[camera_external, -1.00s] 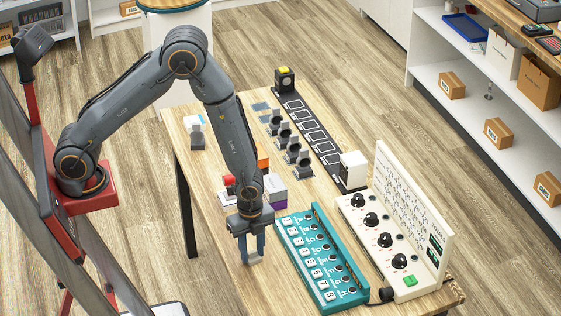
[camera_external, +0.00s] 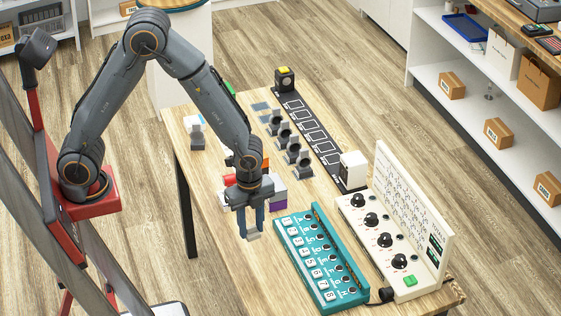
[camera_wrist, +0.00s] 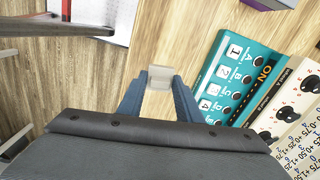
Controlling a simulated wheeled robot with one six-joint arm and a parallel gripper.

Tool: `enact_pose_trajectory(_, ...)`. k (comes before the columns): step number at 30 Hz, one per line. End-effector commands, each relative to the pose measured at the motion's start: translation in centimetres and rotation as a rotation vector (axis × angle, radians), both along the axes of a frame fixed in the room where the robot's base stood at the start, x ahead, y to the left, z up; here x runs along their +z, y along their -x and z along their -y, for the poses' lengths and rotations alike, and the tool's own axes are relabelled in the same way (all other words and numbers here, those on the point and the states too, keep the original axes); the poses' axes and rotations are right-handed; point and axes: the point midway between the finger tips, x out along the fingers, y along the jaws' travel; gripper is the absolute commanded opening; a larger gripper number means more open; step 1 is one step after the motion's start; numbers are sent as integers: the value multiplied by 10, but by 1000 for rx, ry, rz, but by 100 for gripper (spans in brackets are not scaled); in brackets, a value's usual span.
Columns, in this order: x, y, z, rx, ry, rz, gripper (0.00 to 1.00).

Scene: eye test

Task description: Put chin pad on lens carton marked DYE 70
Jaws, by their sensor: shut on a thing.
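My gripper (camera_external: 252,228) is shut on a small pale grey block, which I take to be the chin pad (camera_external: 253,237). It holds the pad above the wooden table, left of the teal panel. The wrist view shows the pad (camera_wrist: 159,77) between my two blue fingertips (camera_wrist: 158,88).
A teal panel (camera_external: 318,262) with numbered keys stands right of my gripper, beside a white panel with black knobs (camera_external: 383,240). Several grey stands (camera_external: 290,145) and a black strip (camera_external: 313,135) lie farther back. Table left of my gripper (camera_external: 212,215) is bare.

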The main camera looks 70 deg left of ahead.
Motion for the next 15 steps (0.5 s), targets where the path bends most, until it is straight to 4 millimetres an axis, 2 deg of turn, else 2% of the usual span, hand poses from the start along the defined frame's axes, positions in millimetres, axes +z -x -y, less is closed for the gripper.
enact_pose_trajectory(8,1,-6,-6,18,0,0,11)
enact_pose_trajectory(11,1,-22,-21,65,0,1,11)
enact_pose_trajectory(15,2,-58,-63,182,1,2,11)
